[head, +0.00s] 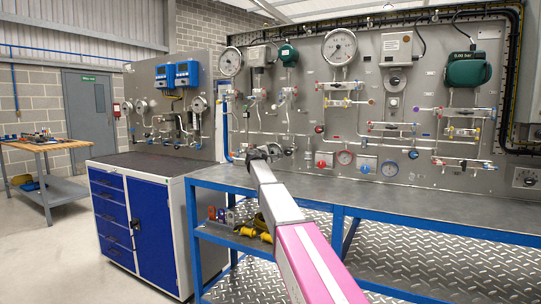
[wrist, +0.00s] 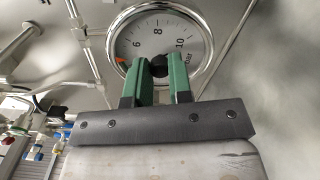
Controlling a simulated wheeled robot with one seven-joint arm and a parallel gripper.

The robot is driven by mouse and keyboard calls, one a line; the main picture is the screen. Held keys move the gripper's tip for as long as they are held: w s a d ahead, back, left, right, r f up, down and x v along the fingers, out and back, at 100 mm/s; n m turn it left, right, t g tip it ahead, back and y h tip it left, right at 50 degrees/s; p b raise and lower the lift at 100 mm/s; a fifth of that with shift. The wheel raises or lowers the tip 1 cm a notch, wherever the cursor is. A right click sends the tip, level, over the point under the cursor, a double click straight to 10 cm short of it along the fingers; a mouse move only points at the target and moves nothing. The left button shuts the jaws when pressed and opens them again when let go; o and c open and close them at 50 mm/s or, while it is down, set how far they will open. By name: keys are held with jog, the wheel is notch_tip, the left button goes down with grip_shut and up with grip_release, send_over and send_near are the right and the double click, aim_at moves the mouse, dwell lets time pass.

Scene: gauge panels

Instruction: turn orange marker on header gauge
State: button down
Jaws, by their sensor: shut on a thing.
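A round white gauge (wrist: 142,32) with a metal rim fills the top of the wrist view. Its dial shows 6, 8 and 10, and the lettering lies tilted. The orange marker (wrist: 121,61) sits at the left edge of the dial. My gripper (wrist: 161,68) has green fingers in front of the dial, shut on the dark centre knob (wrist: 159,70), which is partly hidden between them. The fingers also cover the lower dial. In the head view, my gripper (head: 264,152) is small at the panel, and I cannot tell which gauge it is at.
The panel (head: 300,100) carries several gauges, pipes and valves close around my gripper. A blue-framed bench (head: 430,213) stands below it. A blue and white cabinet (head: 152,225) is at left. Pipes and coloured fittings (wrist: 38,130) lie left of the gauge.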

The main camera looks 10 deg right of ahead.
jog(key=n, duration=0.6)
jog(key=shift+f+n, duration=0.1)
jog(key=shift+n, duration=0.3)
dwell(0.4)
jog(key=c, duration=1)
grip_release()
jog(key=shift+c, duration=0.2)
jog(key=v, duration=1.1)
